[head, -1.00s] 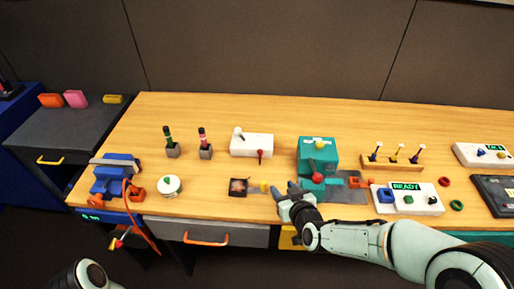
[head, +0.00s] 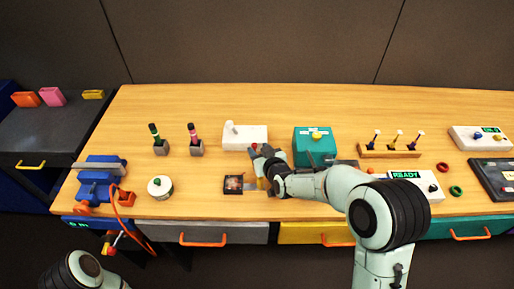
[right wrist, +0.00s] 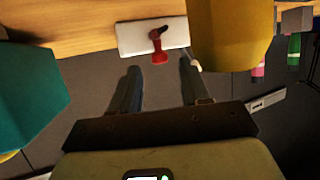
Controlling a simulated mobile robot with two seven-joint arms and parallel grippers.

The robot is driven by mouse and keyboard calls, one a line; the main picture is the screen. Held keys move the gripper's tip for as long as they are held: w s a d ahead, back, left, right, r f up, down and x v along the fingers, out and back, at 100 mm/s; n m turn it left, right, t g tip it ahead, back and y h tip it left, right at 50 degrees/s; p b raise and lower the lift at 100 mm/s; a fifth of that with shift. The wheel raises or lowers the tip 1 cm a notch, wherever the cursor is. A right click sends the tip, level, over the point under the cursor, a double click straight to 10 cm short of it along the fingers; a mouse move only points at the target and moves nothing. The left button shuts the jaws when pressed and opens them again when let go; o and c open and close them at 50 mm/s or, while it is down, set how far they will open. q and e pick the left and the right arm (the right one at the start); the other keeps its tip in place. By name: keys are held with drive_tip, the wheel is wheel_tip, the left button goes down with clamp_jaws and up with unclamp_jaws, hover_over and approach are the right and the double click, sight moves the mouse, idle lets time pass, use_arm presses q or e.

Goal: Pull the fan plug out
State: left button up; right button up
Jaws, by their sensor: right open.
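A small black square unit (head: 233,185), possibly the fan, lies on the table left of my right arm. A yellow piece (head: 262,184) beside its right edge is mostly hidden by my gripper; I cannot tell whether it is the fan plug or whether it is plugged in. My right gripper (head: 259,152) is open just behind these, near the front of the white box with a lever. In the right wrist view the open fingers (right wrist: 160,78) have nothing between them. A large yellow shape (right wrist: 230,30) is close to that camera. My left gripper is out of view.
The white box (head: 245,137) has a red lever (right wrist: 159,50). A teal box (head: 314,147) stands right of my gripper. Two marker holders (head: 196,149) and a white round pot (head: 160,187) stand left. A blue vise (head: 98,180) is at the left edge.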

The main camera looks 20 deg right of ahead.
drive_tip(key=shift+x, duration=1.25)
clamp_jaws()
drive_tip(key=shift+s+a, duration=0.1)
drive_tip(key=s, duration=0.1)
drive_tip(key=s+a+b, duration=0.1)
drive_tip(key=s, duration=0.1)
drive_tip(key=shift+s, duration=0.2)
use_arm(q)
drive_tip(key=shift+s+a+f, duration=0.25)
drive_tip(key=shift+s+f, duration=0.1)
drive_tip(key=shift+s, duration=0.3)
use_arm(e)
unclamp_jaws()
drive_tip(key=shift+w, duration=0.15)
